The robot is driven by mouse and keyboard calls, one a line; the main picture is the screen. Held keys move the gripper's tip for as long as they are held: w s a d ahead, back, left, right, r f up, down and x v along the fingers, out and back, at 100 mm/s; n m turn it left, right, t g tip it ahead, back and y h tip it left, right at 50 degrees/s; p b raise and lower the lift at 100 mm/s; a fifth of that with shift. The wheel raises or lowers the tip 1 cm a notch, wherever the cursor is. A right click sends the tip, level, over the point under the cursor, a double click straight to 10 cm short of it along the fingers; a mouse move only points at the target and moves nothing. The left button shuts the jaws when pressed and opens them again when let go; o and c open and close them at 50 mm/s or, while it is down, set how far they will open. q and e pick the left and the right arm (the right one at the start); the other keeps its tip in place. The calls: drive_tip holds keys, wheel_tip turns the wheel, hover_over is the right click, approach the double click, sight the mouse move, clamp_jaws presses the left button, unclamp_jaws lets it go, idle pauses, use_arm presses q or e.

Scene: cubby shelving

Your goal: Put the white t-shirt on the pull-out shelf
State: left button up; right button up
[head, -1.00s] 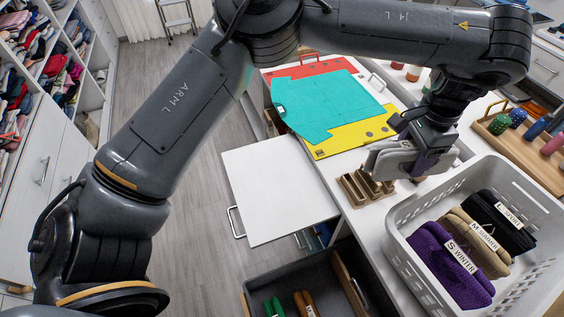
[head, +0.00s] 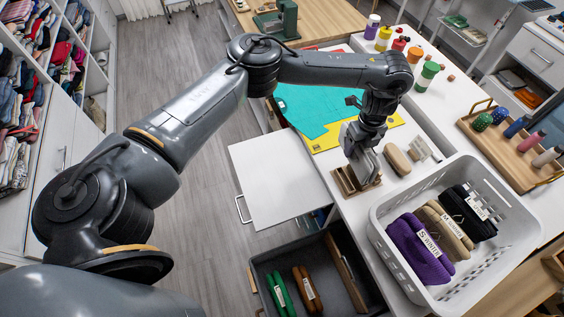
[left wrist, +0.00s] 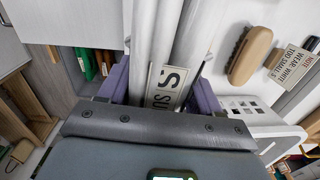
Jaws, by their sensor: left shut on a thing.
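The white t-shirt (left wrist: 160,50) is folded into an upright bundle with a tag starting with "S"; it fills the space between my left gripper's purple fingers in the left wrist view. My left gripper (head: 362,160) is shut on it, with the shirt (head: 369,167) pointing down just over or at the small wooden slotted rack (head: 343,181) on the white counter. I cannot tell whether the shirt touches the rack. The pull-out shelf (head: 278,182) is a bare white board with a metal handle, left of the gripper and apart from it. My right gripper is out of view.
A wooden brush (head: 397,159) lies right of the gripper. A grey basket (head: 385,262) holds purple, beige and black labelled bundles. An open dark drawer (head: 266,268) with green and brown bundles is below the shelf. A teal garment (head: 318,108) lies on the folding board behind.

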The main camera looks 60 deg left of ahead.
use_arm(q)
drive_tip(key=s+a+f+p, duration=0.2)
drive_tip(key=s+a+p, duration=0.1)
drive_tip(key=s+a, duration=0.1)
drive_tip(key=n+b, duration=0.1)
drive_tip(key=b, duration=0.3)
hover_over(297, 166)
wheel_tip(297, 166, down, 7)
drive_tip(key=shift+a+f, duration=0.1)
drive_tip(key=shift+f, duration=2.1)
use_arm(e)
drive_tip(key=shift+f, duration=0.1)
use_arm(q)
drive_tip(key=o, duration=1.1)
drive_tip(key=shift+o, duration=0.2)
wheel_tip(297, 166, up, 12)
drive_tip(key=p, duration=0.3)
drive_tip(key=shift+p, duration=0.4)
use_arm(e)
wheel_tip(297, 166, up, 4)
